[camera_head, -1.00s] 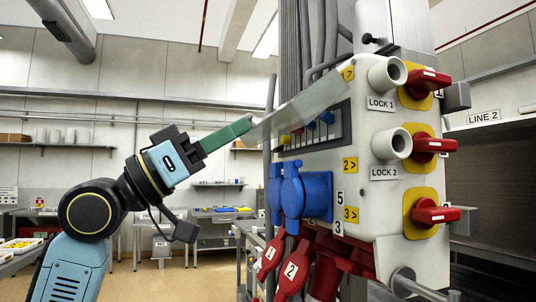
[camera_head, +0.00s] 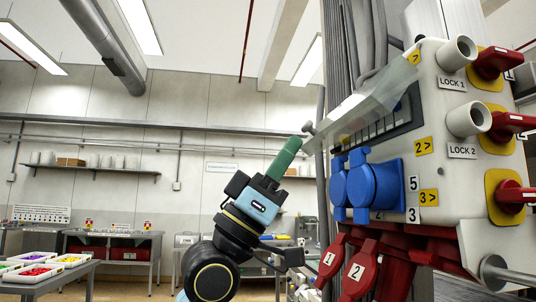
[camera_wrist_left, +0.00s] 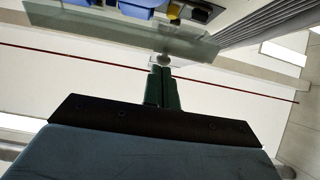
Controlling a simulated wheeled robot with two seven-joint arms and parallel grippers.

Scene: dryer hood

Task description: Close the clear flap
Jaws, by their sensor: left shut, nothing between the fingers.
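The clear flap (camera_head: 368,104) is hinged on the grey-white socket box (camera_head: 440,185) and stands open, slanting out and down to the left over a dark switch recess (camera_head: 385,130). A small grey knob (camera_head: 308,128) sits at its outer edge. My left gripper (camera_head: 297,142) has its green fingers shut and empty, pointing up and right, with the tips just below the knob. In the left wrist view the fingertips (camera_wrist_left: 161,72) are right at the knob (camera_wrist_left: 163,59), by the edge of the flap (camera_wrist_left: 110,35); I cannot tell whether they touch. My right gripper is out of view.
Blue socket covers (camera_head: 370,183) stick out below the flap, with red plugs (camera_head: 360,270) under them. Red lock handles (camera_head: 495,63) are on the right. Grey conduits (camera_head: 352,45) rise behind the box.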

